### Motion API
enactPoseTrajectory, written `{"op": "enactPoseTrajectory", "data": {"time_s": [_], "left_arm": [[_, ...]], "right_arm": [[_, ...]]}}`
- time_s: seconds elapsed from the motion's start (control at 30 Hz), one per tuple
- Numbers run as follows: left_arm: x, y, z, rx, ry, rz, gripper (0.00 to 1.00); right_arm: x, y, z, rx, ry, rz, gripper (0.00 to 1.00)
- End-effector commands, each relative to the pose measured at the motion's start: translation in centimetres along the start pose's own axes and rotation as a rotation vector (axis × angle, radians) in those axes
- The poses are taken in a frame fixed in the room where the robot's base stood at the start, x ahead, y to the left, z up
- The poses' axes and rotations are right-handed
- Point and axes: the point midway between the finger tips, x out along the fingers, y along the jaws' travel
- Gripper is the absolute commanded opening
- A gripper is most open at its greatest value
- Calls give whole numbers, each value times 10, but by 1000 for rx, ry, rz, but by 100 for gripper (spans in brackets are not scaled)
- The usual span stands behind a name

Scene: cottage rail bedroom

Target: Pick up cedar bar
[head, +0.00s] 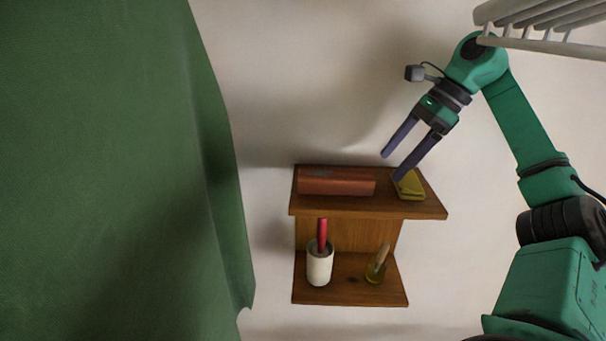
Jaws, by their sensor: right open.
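A long reddish-brown bar (336,185), which looks like the cedar bar, lies on the left of the upper shelf board (425,208). A small yellow wedge-like block (409,188) sits to its right on the same board. My right gripper (391,168) is open and empty, with its two dark fingers pointing down and left. One fingertip shows in front of the yellow block's upper left edge; I cannot tell whether they touch. The other fingertip is above the bar's right end in the picture. My left gripper is out of view.
On the lower shelf board (347,293) stand a white cup (319,267) with a red handle and a small olive pot (375,273) with a tan stick. A green curtain-like cloth (110,170) fills the left. White rails (545,45) are at the top right.

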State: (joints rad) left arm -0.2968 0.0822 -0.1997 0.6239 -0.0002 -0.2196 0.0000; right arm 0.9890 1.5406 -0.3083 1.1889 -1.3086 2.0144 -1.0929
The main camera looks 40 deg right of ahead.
Motion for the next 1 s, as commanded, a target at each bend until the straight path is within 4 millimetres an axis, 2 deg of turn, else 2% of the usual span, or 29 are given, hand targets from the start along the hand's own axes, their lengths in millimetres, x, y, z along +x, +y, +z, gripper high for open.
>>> {"op": "enactPoseTrajectory", "data": {"time_s": [0.13, 0.3, 0.5, 0.6, 0.73, 0.97, 1.0], "left_arm": [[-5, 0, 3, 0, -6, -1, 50], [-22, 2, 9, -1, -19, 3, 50], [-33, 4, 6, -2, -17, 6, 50], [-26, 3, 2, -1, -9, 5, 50], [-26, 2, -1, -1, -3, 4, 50], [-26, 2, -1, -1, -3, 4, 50], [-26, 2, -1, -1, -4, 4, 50]], "right_arm": [[18, 0, 36, -7, -4, -1, 98], [36, -1, 73, 0, 1, -1, 98], [50, -1, 94, 2, 1, -3, 98], [76, -2, 91, 7, 7, 0, 98], [98, -2, 92, 6, 3, -2, 98], [103, -2, 92, 6, 0, -5, 98], [103, -2, 92, 6, 0, -5, 94]]}}
